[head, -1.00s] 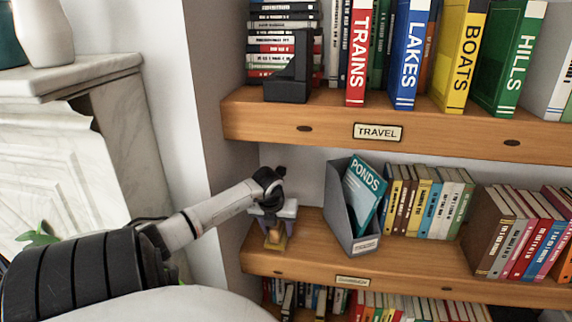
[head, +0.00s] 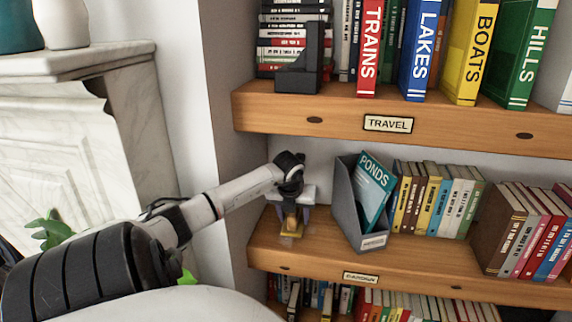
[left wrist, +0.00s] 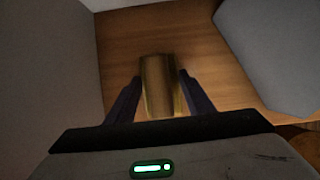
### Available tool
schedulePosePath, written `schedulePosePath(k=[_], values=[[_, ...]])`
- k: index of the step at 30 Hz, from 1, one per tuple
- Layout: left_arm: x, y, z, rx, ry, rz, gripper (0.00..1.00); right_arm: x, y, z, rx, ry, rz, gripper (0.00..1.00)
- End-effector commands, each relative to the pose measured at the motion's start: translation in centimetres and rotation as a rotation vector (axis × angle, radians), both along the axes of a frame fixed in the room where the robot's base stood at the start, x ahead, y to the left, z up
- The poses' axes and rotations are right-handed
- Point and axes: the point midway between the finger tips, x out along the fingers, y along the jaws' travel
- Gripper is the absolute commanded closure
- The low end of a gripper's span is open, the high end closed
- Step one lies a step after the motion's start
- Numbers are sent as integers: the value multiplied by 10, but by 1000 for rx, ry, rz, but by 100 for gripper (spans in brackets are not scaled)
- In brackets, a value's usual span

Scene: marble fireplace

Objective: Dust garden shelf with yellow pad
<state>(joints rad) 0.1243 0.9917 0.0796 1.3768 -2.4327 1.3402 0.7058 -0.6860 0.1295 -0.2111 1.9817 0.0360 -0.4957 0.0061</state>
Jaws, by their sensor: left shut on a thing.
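My left gripper (head: 290,222) is over the left end of the middle shelf, the garden shelf (head: 318,252), whose front label looks like GARDEN. It is shut on the yellow pad (head: 290,232), which is low at the shelf board. In the left wrist view the yellow pad (left wrist: 158,85) sits between the two dark fingers (left wrist: 156,98), over the brown wood. I cannot tell for sure whether the pad touches the board. My right gripper is not in view.
A grey file box (head: 352,205) with the PONDS book (head: 374,188) stands just right of the gripper. Several books (head: 436,200) stand further right. The TRAVEL shelf (head: 350,118) hangs above. The side wall (head: 235,165) is close on the left.

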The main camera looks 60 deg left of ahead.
Motion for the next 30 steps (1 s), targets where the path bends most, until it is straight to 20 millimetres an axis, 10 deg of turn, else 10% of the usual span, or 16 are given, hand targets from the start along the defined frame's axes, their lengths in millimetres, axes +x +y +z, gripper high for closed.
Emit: schedulePosePath(k=[30], values=[[43,-43,-9,-3,6,-3,78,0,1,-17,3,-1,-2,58]])
